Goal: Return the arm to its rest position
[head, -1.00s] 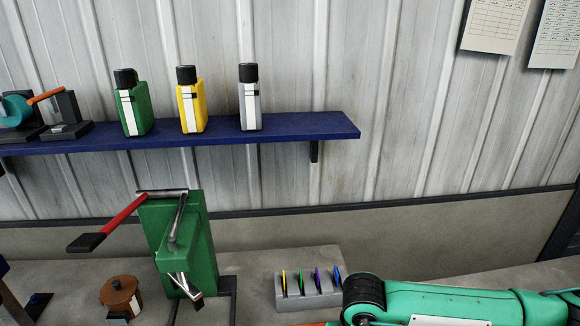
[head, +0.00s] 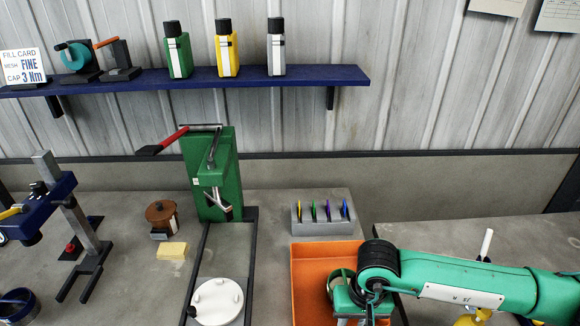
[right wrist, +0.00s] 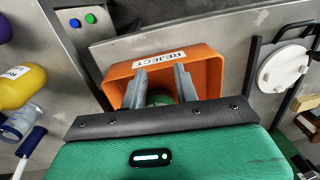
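My right arm (head: 455,280) reaches in from the right in the head view, its wrist over the orange tray. My right gripper (right wrist: 160,72) shows in the right wrist view with its two grey fingers apart, above the orange tray (right wrist: 207,70) labelled REJECT. A round green item (right wrist: 160,97) lies in the tray, seen between and beyond the fingers; it also shows in the head view (head: 334,279), partly hidden by my wrist. The orange tray (head: 300,290) stands on the bench in the head view. My left gripper is out of view.
A rack (head: 322,226) with several coloured discs stands behind the tray. A green press (head: 215,175) with a red lever and a white round lid (head: 217,301) are left of it. A yellow block (head: 172,251) and brown pot (head: 161,214) sit further left. Bottles stand on the blue shelf (head: 330,76).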

